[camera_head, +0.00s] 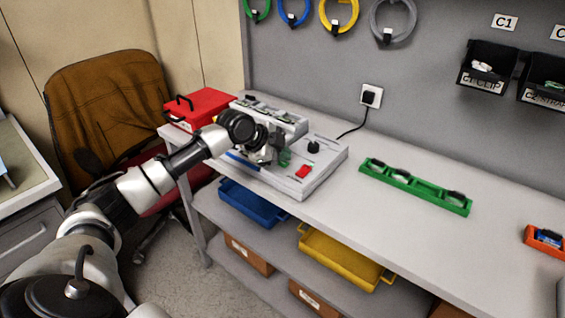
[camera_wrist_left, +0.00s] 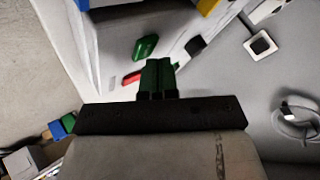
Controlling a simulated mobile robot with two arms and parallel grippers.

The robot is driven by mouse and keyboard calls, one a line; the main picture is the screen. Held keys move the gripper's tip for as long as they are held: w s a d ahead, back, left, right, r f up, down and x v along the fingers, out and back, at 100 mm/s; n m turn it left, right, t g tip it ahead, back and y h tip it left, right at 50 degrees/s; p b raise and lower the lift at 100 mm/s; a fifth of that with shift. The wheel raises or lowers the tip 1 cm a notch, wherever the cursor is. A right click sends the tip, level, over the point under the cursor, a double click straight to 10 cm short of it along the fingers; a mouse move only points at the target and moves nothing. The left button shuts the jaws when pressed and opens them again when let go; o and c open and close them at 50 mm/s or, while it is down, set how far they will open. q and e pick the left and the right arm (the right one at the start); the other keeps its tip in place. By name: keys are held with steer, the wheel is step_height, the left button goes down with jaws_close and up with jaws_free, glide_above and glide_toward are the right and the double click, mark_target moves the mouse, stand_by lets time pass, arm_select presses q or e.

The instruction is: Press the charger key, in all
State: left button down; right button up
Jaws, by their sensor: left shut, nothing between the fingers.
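The charger (camera_head: 325,160) is a pale grey unit on the bench, with a raised back part (camera_head: 290,122). Its sloped top carries a green key (camera_head: 285,158), a red key (camera_head: 303,171) and a black knob (camera_head: 313,147). My left gripper (camera_head: 272,156) is over the left part of the top, close to the green key and partly covering it. In the left wrist view the shut, empty fingers (camera_wrist_left: 157,76) point toward the green key (camera_wrist_left: 145,46), with the red key (camera_wrist_left: 132,77) partly behind them. Contact cannot be told. My right gripper is not in view.
A red case (camera_head: 200,108) stands left of the charger. A green tray (camera_head: 415,186) lies on the bench to the right, with clear bench between. A wall socket (camera_head: 371,95) with a black cord is behind. Blue (camera_head: 252,205) and yellow (camera_head: 342,262) bins sit on the shelf below.

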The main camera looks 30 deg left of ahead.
mark_target(282, 164)
arm_select(q)
steer(key=shift+f, duration=0.35)
stand_by(0.4)
steer(key=shift+r+p, duration=0.85)
steer(key=shift+r, duration=0.1)
step_height(282, 164, up, 5)
steer(key=p, duration=0.4)
steer(key=shift+p, duration=0.35)
stand_by(0.4)
